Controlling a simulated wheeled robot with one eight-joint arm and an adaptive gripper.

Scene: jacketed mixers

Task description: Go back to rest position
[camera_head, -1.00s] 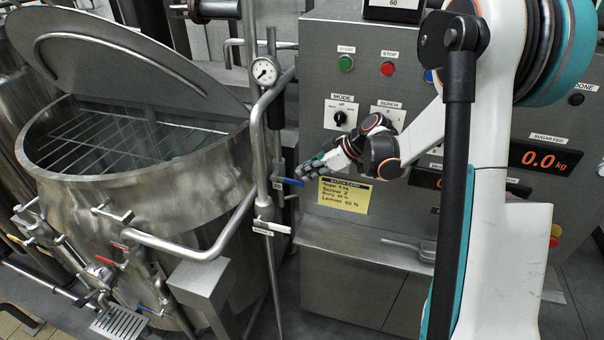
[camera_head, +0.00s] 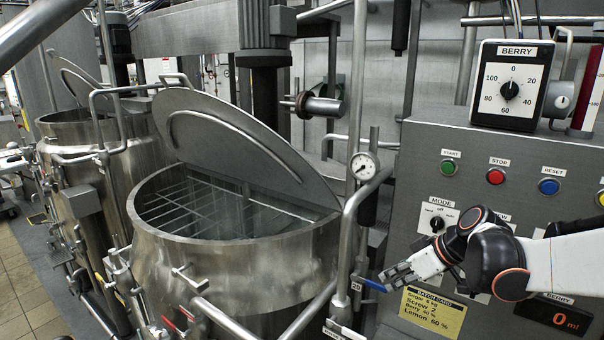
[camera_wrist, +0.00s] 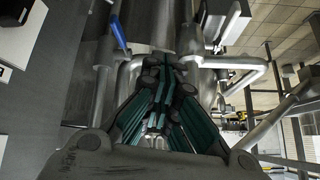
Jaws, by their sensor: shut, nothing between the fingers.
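My gripper (camera_head: 392,277) is in front of the control panel, at the right of the head view, pointing left. It is shut and empty. Its closed fingers also fill the middle of the wrist view (camera_wrist: 158,105). A blue-handled valve lever (camera_head: 372,285) is close to the left of my fingertips in the head view; I cannot tell whether they touch. The blue lever also shows at the upper left of the wrist view (camera_wrist: 118,32), apart from the fingers. The yellow batch card (camera_head: 432,313) is on the panel below my gripper.
A jacketed mixer (camera_head: 235,265) with a raised lid (camera_head: 245,150) stands left of my gripper. A pipe with a pressure gauge (camera_head: 363,166) rises between mixer and panel. The control panel (camera_head: 415,165) carries buttons, a mode knob (camera_head: 437,223) and a berry dial box (camera_head: 510,85).

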